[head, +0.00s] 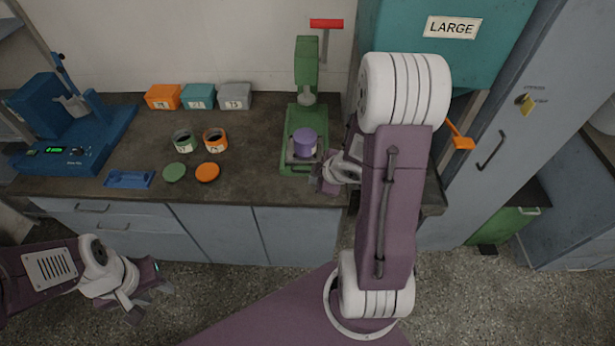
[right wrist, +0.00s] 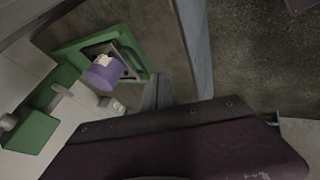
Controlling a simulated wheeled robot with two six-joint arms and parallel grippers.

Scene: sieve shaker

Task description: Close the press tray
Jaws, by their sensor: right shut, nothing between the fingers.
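The green press (head: 307,75) stands on the bench with its red handle (head: 326,23) raised at the top. Its grey tray (head: 291,159) sits on the green base, forward of the ram, and carries a purple jar (head: 305,140). The right wrist view shows the tray's rim (right wrist: 129,55) and the purple jar (right wrist: 103,72). My right gripper (head: 322,183) is shut and empty at the tray's front right; whether it touches the tray I cannot tell. My left gripper (head: 146,287) is open and empty, low in front of the cabinets.
Orange, teal and grey boxes (head: 198,96) stand at the back. Two open jars (head: 184,140) and two lids (head: 174,172) lie left of the press. A blue shaker (head: 65,130) is far left. A teal cabinet marked LARGE (head: 480,60) overhangs the right side.

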